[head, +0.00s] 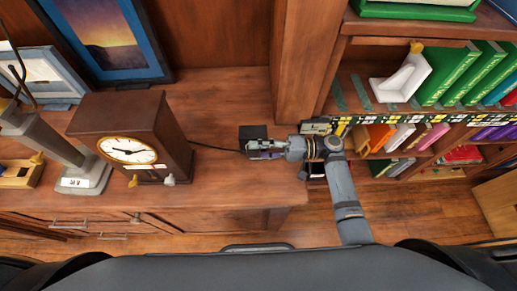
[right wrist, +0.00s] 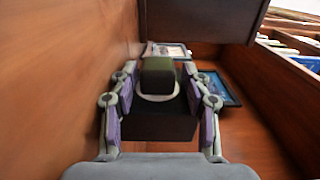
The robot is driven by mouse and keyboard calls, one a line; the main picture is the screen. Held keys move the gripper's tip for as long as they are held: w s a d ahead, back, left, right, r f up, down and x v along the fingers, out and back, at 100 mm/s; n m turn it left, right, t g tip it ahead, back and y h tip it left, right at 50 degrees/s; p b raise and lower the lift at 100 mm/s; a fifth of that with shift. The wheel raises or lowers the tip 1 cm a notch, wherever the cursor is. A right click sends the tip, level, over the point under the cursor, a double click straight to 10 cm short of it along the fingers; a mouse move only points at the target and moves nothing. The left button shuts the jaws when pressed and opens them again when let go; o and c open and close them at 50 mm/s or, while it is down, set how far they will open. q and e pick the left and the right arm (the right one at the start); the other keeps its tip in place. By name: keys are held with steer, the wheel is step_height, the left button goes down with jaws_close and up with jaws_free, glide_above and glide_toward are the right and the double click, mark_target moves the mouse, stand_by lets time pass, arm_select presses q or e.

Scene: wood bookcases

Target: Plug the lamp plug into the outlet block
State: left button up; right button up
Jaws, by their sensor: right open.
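The outlet block (head: 253,132) is a dark box on the wood cabinet top. It also shows in the right wrist view (right wrist: 160,124), with a pale round socket face (right wrist: 158,97). A dark, blocky plug (right wrist: 158,74) is at that socket face; I cannot tell how deep it sits. My right gripper (head: 254,149) is at the block. In the right wrist view its purple-padded fingers (right wrist: 160,72) are open on either side of the plug, with gaps. A thin black cord (head: 215,147) runs left from the block behind the clock. My left gripper is not in view.
A brown clock (head: 120,122) stands left of the block. A grey column-like object (head: 84,178) with a label stands farther left. A framed picture (head: 106,38) leans at the back. A wood upright (head: 300,70) and shelves with books (head: 450,75) are to the right.

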steer(key=shift+s+f, duration=0.1)
steer(key=shift+f, duration=0.2)
steer(key=d, duration=1.2)
steer(key=shift+r, duration=0.15)
